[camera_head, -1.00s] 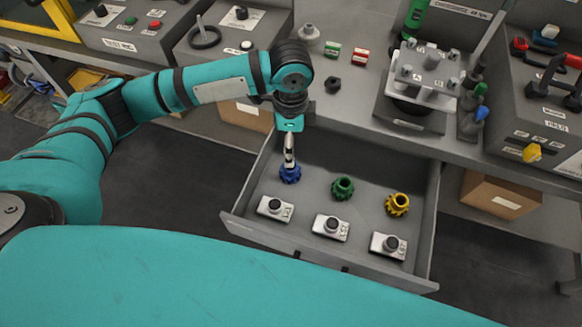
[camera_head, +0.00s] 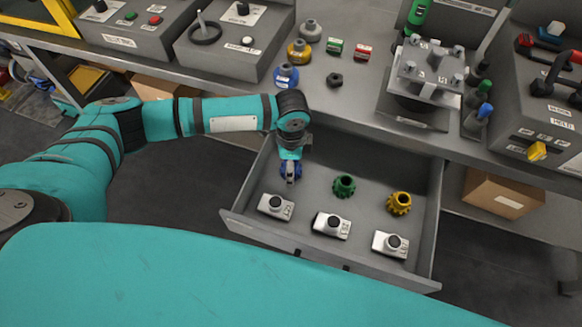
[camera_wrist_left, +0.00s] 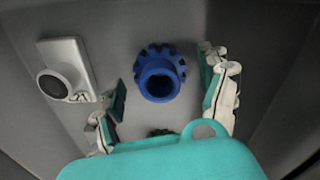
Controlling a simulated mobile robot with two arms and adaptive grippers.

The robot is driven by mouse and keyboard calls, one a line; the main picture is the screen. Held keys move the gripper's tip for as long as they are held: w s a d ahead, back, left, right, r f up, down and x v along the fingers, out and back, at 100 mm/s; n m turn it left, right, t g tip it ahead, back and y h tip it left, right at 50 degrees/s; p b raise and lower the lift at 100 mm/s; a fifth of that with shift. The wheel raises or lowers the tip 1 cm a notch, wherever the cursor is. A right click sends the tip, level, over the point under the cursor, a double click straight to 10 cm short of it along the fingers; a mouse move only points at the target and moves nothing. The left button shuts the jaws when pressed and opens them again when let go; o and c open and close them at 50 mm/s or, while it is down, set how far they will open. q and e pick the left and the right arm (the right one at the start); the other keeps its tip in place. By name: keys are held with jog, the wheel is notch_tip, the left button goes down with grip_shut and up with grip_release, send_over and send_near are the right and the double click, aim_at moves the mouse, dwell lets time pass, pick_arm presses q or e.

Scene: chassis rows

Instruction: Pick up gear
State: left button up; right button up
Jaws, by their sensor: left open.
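A blue gear (camera_head: 285,168) lies in the open drawer at its left back, partly hidden by my left gripper in the head view. In the left wrist view the blue gear (camera_wrist_left: 159,74) sits between and a little beyond the two spread fingers. My left gripper (camera_head: 290,176) is open over it, and its fingers (camera_wrist_left: 168,95) appear apart from the gear. A green gear (camera_head: 343,186) and a yellow gear (camera_head: 399,203) lie to the right in the same drawer. My right gripper is in neither view.
The drawer (camera_head: 318,159) has walls close around my left gripper. Silver blocks with black knobs (camera_head: 276,207) lie along its front. On the bench above stand blue (camera_head: 286,76), yellow (camera_head: 299,51) and grey (camera_head: 310,30) pieces and a grey fixture (camera_head: 428,68).

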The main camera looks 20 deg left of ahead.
pick_arm(q)
jog(key=c, duration=1.5)
